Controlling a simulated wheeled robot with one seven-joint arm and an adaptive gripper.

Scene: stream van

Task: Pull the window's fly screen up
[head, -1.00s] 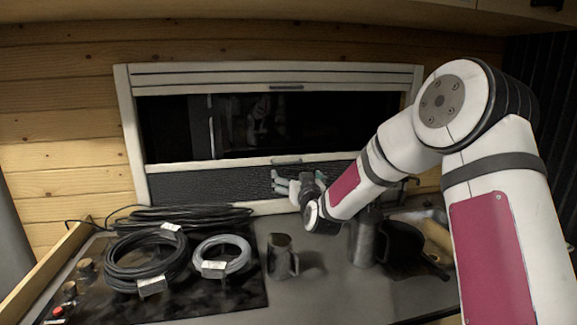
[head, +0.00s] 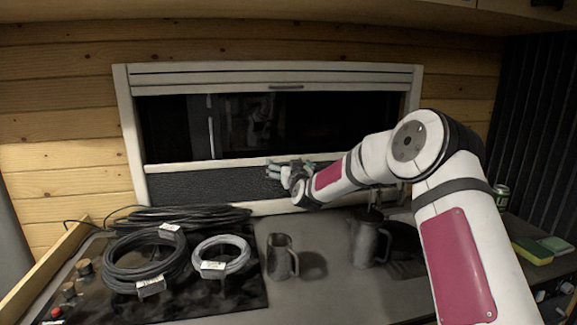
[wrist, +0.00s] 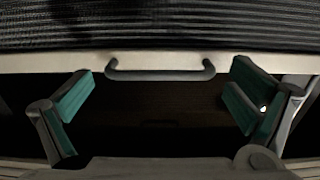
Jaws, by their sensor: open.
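The fly screen (head: 205,186) is a dark pleated panel in the lower part of the window frame. A pale bar (head: 190,165) runs along its top edge. In the wrist view the screen (wrist: 160,28) is at the top, and the bar (wrist: 55,62) crosses below it. The bar's dark handle (wrist: 160,74) lies between the fingers and apart from both. My gripper (wrist: 160,108) is open and empty, its green-padded fingers either side of the handle. In the head view my gripper (head: 274,170) is at the bar and hides the handle.
Another blind with a dark handle (head: 286,87) is at the window's top. Below stand a mug (head: 281,258) and a dark jug (head: 368,240) under my arm. Cable coils (head: 146,262) lie on the hob at left. A sponge (head: 532,251) and a can (head: 501,196) are at right.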

